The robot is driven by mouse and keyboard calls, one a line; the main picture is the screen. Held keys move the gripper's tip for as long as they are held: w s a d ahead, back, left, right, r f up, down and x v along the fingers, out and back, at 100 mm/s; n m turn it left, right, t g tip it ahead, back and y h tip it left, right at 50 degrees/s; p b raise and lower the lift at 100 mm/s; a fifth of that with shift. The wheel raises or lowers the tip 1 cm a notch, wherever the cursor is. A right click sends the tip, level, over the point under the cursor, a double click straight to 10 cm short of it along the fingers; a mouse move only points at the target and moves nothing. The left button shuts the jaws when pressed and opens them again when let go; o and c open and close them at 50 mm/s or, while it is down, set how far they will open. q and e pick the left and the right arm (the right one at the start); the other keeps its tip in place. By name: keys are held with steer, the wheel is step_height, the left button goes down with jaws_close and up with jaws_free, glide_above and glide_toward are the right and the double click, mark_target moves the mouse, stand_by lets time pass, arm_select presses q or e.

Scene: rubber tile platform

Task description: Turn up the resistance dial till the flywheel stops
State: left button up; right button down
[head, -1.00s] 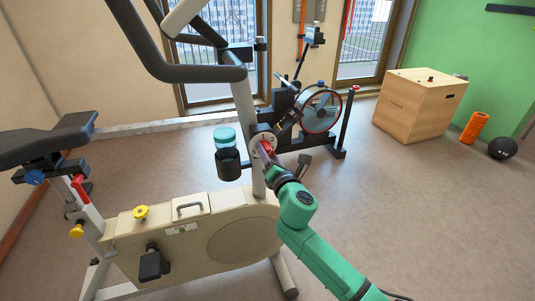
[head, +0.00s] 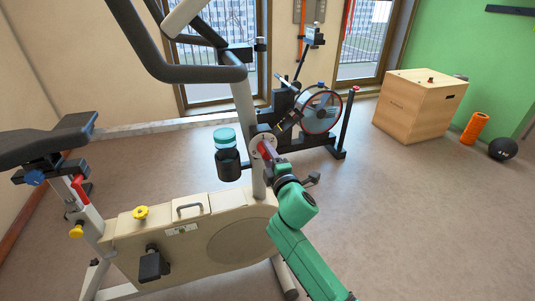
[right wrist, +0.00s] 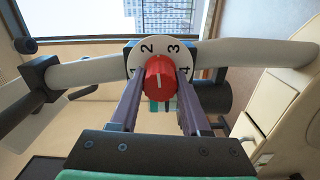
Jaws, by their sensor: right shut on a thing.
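The red resistance dial (right wrist: 160,76) sits on a round white plate (right wrist: 148,49) marked 1 to 4, on the near exercise bike's grey post (head: 244,105). Its white mark points up, between 2 and 3. My right gripper (right wrist: 160,88) is shut on the dial, one finger on each side. In the head view the fingers partly hide the dial. A red-rimmed flywheel (head: 321,112) shows on the black machine behind the bike; whether it is turning, I cannot tell. My left gripper is not in view.
The bike's beige housing (head: 190,228) stands below my arm, with its saddle (head: 45,142) at left. A dark cup holder (head: 228,165) with a teal-lidded bottle (head: 225,137) is left of the dial. A wooden box (head: 418,105) stands back right.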

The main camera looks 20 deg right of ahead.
steer(key=m, duration=0.3)
steer(key=shift+m, duration=0.4)
steer(key=shift+f+m+p, duration=0.1)
steer(key=shift+m+p, duration=0.45)
steer(key=shift+m, duration=1.15)
steer(key=shift+c, duration=1.9)
jaws_free()
steer(key=shift+s, duration=0.15)
steer(key=s, duration=1.4)
steer(key=shift+s+d, duration=0.15)
steer(key=shift+d, duration=0.3)
